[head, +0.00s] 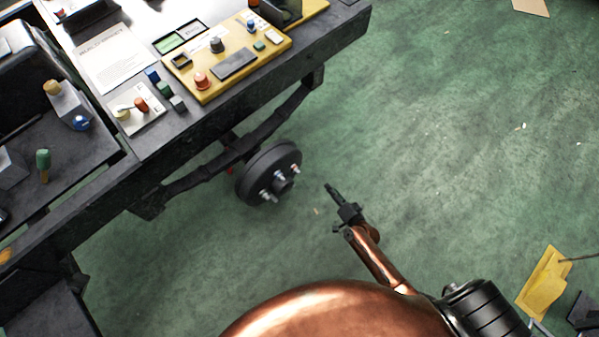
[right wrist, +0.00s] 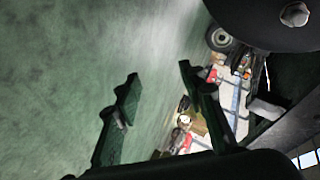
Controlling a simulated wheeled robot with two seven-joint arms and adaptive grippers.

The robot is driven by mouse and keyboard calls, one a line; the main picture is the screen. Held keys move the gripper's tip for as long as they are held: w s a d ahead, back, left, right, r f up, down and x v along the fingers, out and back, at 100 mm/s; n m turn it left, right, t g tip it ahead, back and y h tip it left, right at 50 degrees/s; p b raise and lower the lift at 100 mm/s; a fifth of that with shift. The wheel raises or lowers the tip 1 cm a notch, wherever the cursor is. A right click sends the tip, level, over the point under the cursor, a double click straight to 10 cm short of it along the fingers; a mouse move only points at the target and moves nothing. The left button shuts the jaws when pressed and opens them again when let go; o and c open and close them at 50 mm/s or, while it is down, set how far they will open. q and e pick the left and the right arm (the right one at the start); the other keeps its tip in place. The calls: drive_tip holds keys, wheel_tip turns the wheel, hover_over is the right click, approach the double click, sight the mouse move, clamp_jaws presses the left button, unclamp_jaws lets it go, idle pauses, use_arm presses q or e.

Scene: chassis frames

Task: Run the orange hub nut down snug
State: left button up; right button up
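The dark round wheel hub (head: 256,165) hangs on an axle beneath the edge of the chassis frame. Several pale metal studs or nuts stand out from its face around a dark centre cap (head: 283,184). One stud (head: 295,169) at the right has a faint reddish tint; I cannot tell whether it is the orange nut. My right gripper (head: 329,188) is in free air to the right of the hub, apart from it. In the right wrist view its two fingers (right wrist: 159,84) are spread with nothing between them. The hub (right wrist: 255,25) is at the upper right there, with one silvery nut (right wrist: 295,14). My left gripper is out of view.
The chassis frame (head: 215,130) carries a yellow panel (head: 205,85) with knobs, a paper sheet (head: 112,58) and small blocks. The green floor right of the hub is mostly clear. A yellow piece (head: 545,283) lies at the lower right.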

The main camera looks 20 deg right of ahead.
drive_tip(key=a+f+m+y, duration=0.15)
drive_tip(key=a+m, duration=0.25)
drive_tip(key=m, duration=0.6)
drive_tip(key=m+t+y, duration=0.4)
drive_tip(key=m, duration=1.1)
approach(296, 170)
drive_tip(key=w, duration=0.2)
drive_tip(key=b+x, duration=0.1)
drive_tip(key=x, duration=0.1)
drive_tip(key=b+x, duration=0.1)
drive_tip(key=x, duration=0.2)
drive_tip(key=shift+w+a+r, duration=0.1)
drive_tip(key=shift+w+a, duration=0.1)
drive_tip(key=shift+a, duration=0.15)
drive_tip(key=shift+w+a+r+b, duration=0.15)
drive_tip(key=shift+w+b, duration=0.15)
drive_tip(key=shift+w, duration=0.2)
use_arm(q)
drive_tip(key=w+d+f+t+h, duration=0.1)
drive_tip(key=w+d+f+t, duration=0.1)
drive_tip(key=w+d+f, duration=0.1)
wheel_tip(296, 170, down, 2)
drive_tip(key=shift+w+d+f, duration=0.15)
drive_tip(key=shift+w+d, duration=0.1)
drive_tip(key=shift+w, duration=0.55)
use_arm(e)
drive_tip(key=shift+c, duration=0.7)
clamp_jaws()
